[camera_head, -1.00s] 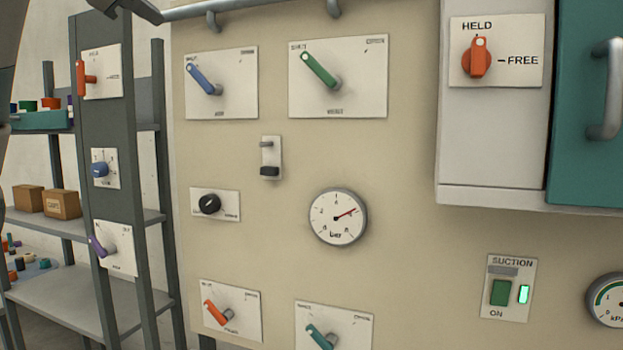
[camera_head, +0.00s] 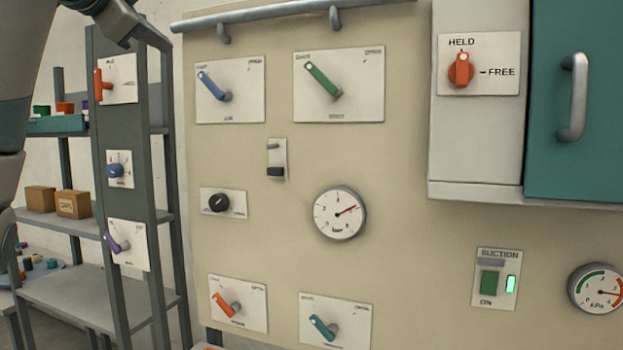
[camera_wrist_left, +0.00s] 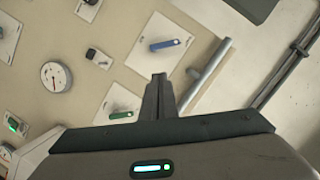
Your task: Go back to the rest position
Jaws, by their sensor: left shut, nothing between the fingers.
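My left gripper (camera_head: 118,18) is at the top left of the head view, in front of the top of the dark post and left of the grey rail. In the left wrist view its fingers (camera_wrist_left: 158,82) are together with nothing between them. The beige panel (camera_head: 270,225) carries a blue lever (camera_head: 212,86), a green lever (camera_head: 322,82), an orange lever (camera_head: 227,305) and a teal lever (camera_head: 323,328). The blue lever (camera_wrist_left: 165,45) also shows beyond the fingers in the left wrist view, apart from them. My right gripper is not in view.
A grey rail (camera_head: 280,14) runs along the panel's top. A white box with a red HELD/FREE knob (camera_head: 460,70) and a teal door with a handle (camera_head: 574,97) project at right. Shelves with cardboard boxes (camera_head: 73,203) stand at left.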

